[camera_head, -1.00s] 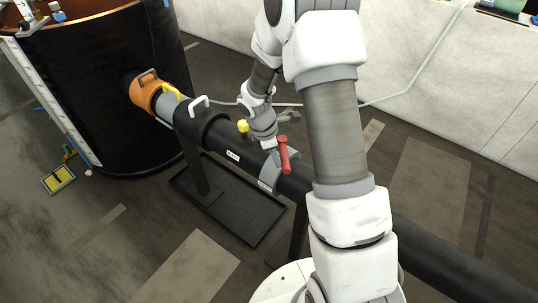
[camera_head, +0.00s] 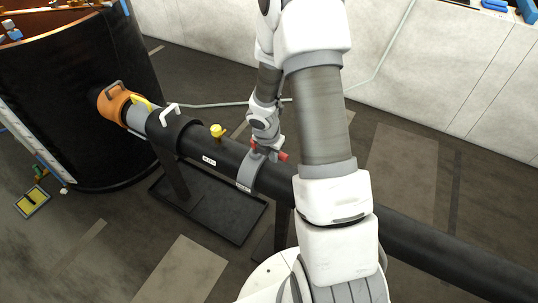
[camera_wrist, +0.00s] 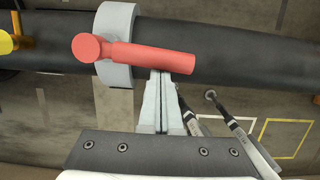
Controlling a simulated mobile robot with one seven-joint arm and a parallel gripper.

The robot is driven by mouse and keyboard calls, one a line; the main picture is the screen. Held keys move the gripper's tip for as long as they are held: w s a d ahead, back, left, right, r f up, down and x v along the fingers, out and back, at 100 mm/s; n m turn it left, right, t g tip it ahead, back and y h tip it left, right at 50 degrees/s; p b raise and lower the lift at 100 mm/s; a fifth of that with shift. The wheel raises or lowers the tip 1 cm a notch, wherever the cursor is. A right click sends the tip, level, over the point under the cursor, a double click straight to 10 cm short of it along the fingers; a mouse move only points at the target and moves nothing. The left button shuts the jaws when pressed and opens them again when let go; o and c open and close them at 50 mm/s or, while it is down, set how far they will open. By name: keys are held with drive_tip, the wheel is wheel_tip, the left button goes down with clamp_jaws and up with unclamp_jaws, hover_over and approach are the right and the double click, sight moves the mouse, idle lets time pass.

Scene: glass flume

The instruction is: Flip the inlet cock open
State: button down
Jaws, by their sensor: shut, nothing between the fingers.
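A red lever handle (camera_wrist: 140,53) sits on a grey collar (camera_wrist: 118,20) around the black pipe. In the wrist view it lies lengthwise along the pipe, its round hub at the left. The red lever also shows in the head view (camera_head: 282,156), partly hidden by my wrist. My gripper (camera_wrist: 163,76) is shut and empty. Its fingertips are at the lever's near side, around mid-length, touching or very close. In the head view my gripper (camera_head: 269,152) is over the collar (camera_head: 250,170). I cannot read the labels that would name the cock.
A yellow knob (camera_head: 217,131) stands on the pipe left of the lever. White (camera_head: 169,112), yellow (camera_head: 141,102) and orange-ring (camera_head: 113,103) handles line the pipe toward a large black tank (camera_head: 75,90). A black tray (camera_head: 225,218) lies below. Floor in front is mostly clear.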

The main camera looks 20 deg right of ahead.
drive_tip(key=shift+d+n, duration=0.25)
drive_tip(key=shift+n, duration=0.05)
drive_tip(key=shift+a, duration=0.1)
idle(0.4)
